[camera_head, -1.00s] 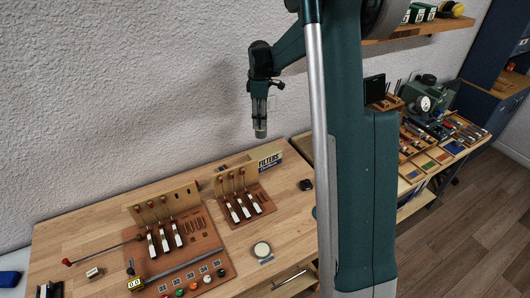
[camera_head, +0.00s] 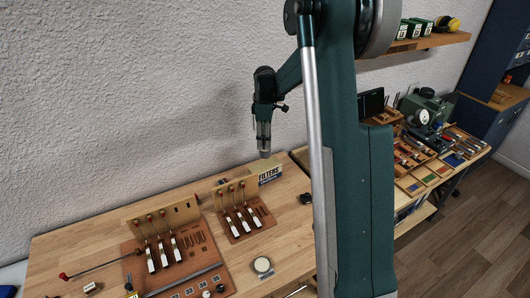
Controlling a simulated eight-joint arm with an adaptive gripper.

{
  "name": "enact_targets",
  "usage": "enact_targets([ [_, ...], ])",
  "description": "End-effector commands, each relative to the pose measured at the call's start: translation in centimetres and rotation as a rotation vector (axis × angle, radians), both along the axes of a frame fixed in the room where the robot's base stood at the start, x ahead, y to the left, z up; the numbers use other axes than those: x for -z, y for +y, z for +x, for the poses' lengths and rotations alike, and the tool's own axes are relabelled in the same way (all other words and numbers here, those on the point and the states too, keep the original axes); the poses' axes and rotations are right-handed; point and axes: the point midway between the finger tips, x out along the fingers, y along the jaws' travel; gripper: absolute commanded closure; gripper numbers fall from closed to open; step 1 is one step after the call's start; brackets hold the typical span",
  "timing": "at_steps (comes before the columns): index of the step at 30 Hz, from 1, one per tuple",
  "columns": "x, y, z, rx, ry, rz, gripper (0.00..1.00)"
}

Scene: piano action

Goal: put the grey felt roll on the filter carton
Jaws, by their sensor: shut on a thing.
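My gripper (camera_head: 264,145) points down at the back of the workbench, near the wall. It is shut on the grey felt roll (camera_head: 264,154), a small grey cylinder whose lower end shows below the fingertips. The filter carton (camera_head: 270,176), a box with a "FILTERS" label, stands at the back of the bench. The roll is at the carton's top edge in this view. I cannot tell whether it touches the carton or hangs just above it.
A wooden action model (camera_head: 240,218) stands left of and in front of the carton, with a larger one (camera_head: 163,245) further left. A small black object (camera_head: 305,198) lies to the right. A round pale disc (camera_head: 262,265) lies near the front. My column hides part of the bench.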

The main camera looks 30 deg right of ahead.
Motion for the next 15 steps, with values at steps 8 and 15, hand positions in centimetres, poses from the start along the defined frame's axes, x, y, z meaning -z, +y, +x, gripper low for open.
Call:
enact_targets([
  [8,2.1,0.0,0.0,0.0,0.0,0.0,0.79],
  [15,2.1,0.0,0.0,0.0,0.0,0.0,0.79],
])
